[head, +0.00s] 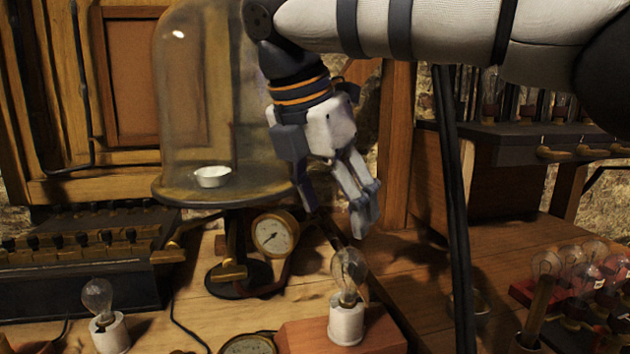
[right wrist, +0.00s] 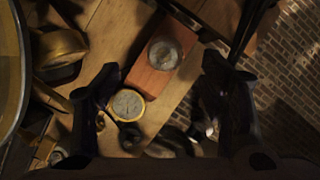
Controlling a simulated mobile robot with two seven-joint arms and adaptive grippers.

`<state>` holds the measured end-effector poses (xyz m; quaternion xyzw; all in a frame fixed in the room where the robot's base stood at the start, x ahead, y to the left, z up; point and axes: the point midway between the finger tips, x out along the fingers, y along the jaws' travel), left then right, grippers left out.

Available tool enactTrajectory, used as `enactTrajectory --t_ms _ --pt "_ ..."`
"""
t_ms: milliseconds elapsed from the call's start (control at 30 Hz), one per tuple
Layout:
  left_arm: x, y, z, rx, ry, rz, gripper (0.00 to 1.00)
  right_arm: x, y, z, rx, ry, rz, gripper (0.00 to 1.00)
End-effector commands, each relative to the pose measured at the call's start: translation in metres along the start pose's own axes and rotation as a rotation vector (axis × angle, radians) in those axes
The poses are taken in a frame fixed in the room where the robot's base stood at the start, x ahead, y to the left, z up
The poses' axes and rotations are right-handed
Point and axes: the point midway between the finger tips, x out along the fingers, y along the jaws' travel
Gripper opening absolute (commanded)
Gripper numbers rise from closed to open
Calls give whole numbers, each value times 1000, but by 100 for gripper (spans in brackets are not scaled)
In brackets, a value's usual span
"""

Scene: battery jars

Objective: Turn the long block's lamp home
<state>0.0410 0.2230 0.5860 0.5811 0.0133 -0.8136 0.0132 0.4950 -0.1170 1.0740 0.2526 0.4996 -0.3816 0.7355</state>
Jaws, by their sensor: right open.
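The long block (head: 300,337) is reddish wood at the bottom of the head view. A clear glass lamp (head: 349,272) stands in its white socket (head: 346,322), tilted slightly. I cannot tell whether it is fully seated. My right gripper (head: 335,206) is open and empty, pointing down above the lamp and apart from it. In the right wrist view the block (right wrist: 192,24) and the lamp (right wrist: 165,53) lie beyond the open fingers (right wrist: 160,88). My left gripper is not in view.
A glass bell jar (head: 205,110) on a round stand is left of my right gripper, with a brass gauge (head: 275,233) below. Another lamp (head: 98,298) in a white socket stands at left. A red rack (head: 520,288) with several bulbs is at right.

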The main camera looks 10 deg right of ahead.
Motion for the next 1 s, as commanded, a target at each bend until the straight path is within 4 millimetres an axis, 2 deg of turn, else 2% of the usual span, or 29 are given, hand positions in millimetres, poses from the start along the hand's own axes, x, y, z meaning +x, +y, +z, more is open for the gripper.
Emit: enactTrajectory --t_ms 67,167,400,600,733,1000 --pt "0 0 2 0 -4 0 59 0 0 0 -1 -1 1 65" --pt "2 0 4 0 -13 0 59 12 0 0 -4 0 -3 65" --pt "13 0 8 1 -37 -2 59 72 0 -1 -4 2 -6 65" --pt "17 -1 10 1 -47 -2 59 109 0 0 -4 -1 -3 65" --pt "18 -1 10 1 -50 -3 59 119 0 0 -4 -1 -1 65" --pt "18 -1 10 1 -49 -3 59 121 0 0 -3 -3 1 65"
